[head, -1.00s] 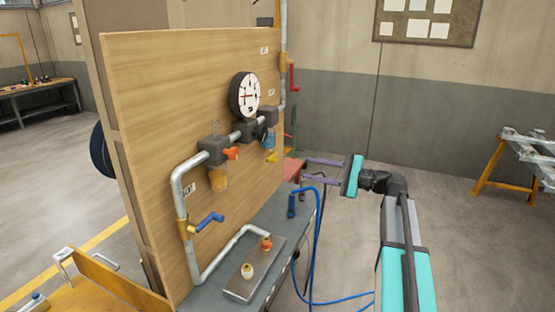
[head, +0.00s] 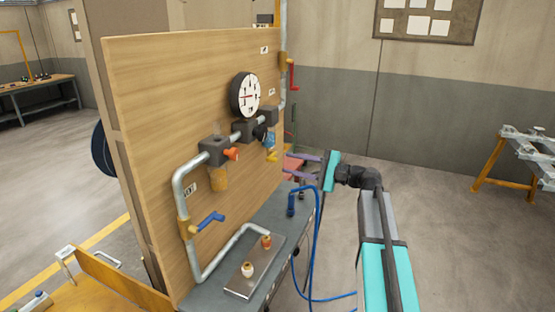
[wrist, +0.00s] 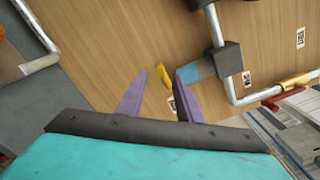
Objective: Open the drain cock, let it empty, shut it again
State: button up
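The drain cock is a small yellow lever (head: 271,157) under the blue filter bowl (head: 269,141) on the board. In the wrist view the yellow lever (wrist: 162,76) shows in the gap between my fingertips, next to the end of the blue bowl (wrist: 198,70). My gripper (head: 287,164) has two purple fingers pointing left at the board, just right of the lever. In the wrist view my gripper (wrist: 160,80) is open, with nothing held. The fingers look apart from the lever, but how far it lies beyond the tips is unclear.
Blue hoses (head: 316,240) hang near my arm.

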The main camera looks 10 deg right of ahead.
aim_at(276, 161)
jog(key=p+x, duration=0.1)
jog(key=x, duration=0.5)
jog(key=shift+w+a, duration=0.1)
jog(key=shift+a, duration=0.1)
jog(key=shift+c, duration=0.4)
grip_shut()
jog(key=shift+d, duration=0.3)
jog(key=shift+a, duration=0.2)
jog(key=shift+f, duration=0.15)
